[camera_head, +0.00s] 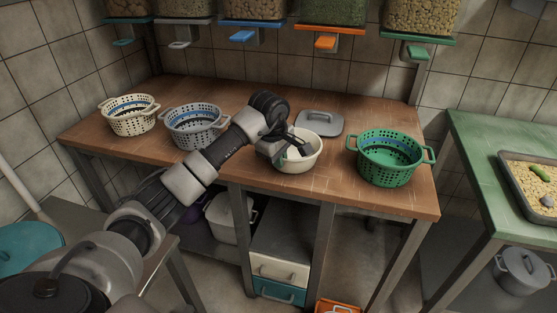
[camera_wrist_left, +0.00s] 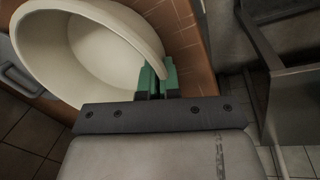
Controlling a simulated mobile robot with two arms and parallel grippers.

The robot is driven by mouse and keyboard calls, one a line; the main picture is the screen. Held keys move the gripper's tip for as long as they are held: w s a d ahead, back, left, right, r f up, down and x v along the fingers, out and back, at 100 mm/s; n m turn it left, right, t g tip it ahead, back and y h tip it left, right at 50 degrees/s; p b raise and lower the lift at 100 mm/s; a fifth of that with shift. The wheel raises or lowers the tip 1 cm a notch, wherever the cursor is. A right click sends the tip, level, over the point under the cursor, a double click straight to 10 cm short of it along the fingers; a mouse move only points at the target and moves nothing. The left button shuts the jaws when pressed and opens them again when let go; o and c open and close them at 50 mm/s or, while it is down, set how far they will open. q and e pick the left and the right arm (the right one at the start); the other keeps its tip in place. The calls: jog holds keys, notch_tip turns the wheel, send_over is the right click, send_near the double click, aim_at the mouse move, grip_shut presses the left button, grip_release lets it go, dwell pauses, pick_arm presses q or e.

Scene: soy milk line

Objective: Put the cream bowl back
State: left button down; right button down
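The cream bowl (camera_head: 302,163) is at the front middle of the wooden table, upright or nearly so in the head view. My left arm reaches across to it, and my left gripper (camera_head: 294,147) is at its left rim. In the left wrist view the bowl (camera_wrist_left: 45,45) looks empty. The green fingertips of the left gripper (camera_wrist_left: 157,80) are close together with the bowl's rim between them. I cannot tell whether the bowl rests on the table or is just above it. My right gripper is not in view.
Grey (camera_head: 195,125) and cream (camera_head: 130,115) colanders stand left. Dispensers hang above the back edge. A green table (camera_head: 500,150) with a tray stands at the right.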

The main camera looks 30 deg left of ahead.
pick_arm(q)
jog(key=shift+f, duration=0.15)
jog(key=shift+f, duration=0.1)
jog(key=c, duration=1.4)
grip_release()
jog(key=shift+o, duration=0.2)
